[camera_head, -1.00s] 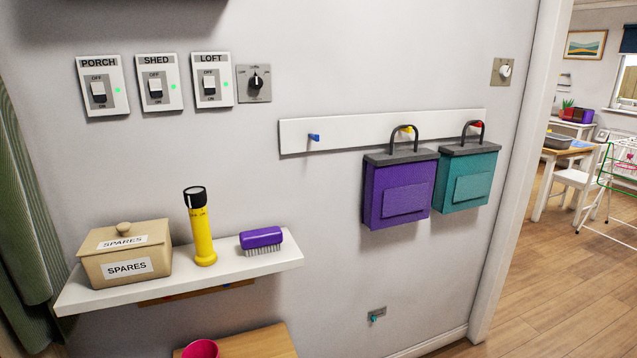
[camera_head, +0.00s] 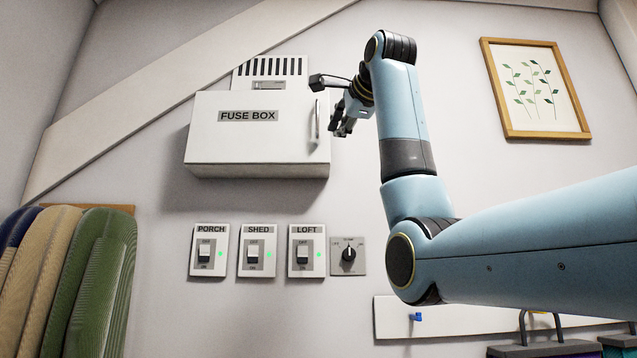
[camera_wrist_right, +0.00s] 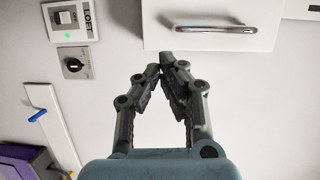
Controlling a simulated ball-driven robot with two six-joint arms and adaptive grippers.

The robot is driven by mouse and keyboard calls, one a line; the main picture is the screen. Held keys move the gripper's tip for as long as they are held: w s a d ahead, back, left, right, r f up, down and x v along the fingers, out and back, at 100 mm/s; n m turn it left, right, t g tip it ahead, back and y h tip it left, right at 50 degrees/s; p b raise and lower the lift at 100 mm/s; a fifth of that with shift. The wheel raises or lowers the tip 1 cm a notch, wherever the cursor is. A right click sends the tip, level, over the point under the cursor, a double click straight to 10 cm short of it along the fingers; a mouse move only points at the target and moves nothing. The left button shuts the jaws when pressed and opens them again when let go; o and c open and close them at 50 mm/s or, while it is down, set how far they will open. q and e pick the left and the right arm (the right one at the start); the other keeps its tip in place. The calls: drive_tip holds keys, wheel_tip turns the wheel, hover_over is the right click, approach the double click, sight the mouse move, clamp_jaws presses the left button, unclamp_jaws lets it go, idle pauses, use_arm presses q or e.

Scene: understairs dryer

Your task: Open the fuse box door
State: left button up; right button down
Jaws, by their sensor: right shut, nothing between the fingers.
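The fuse box (camera_head: 255,135) is a white box labelled "FUSE BOX", mounted on the wall under the sloping trim. Its door looks shut. A silver bar handle (camera_head: 317,121) stands upright near the door's right edge; the handle also shows in the right wrist view (camera_wrist_right: 215,29), lying across the picture. My right gripper (camera_head: 340,130) is just right of the handle, apart from it. In the right wrist view my right gripper (camera_wrist_right: 168,62) has its fingertips together, empty, below the door's edge. My left gripper is not in view.
Below the box are three labelled switches, porch (camera_head: 208,250), shed (camera_head: 257,250) and loft (camera_head: 305,250), and a rotary dial (camera_head: 348,255). A framed leaf picture (camera_head: 536,88) hangs at right.

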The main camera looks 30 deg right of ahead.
sight(326, 138)
drive_tip(key=shift+t, duration=0.4)
drive_tip(key=w+r+p, duration=0.1)
drive_tip(key=w, duration=0.1)
drive_tip(key=w+d+r+p, duration=0.1)
drive_tip(key=w, duration=0.1)
drive_tip(key=w+d+r+p, duration=0.1)
drive_tip(key=w, duration=0.1)
drive_tip(key=shift+w+d+r, duration=0.1)
drive_tip(key=shift+w+r, duration=0.1)
drive_tip(key=shift+w, duration=0.2)
drive_tip(key=shift+w+d+f, duration=0.1)
drive_tip(key=shift+w, duration=0.35)
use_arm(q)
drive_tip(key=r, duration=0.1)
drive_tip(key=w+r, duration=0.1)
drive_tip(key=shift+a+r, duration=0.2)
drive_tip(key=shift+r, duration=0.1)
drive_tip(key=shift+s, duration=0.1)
use_arm(e)
drive_tip(key=shift+s, duration=0.1)
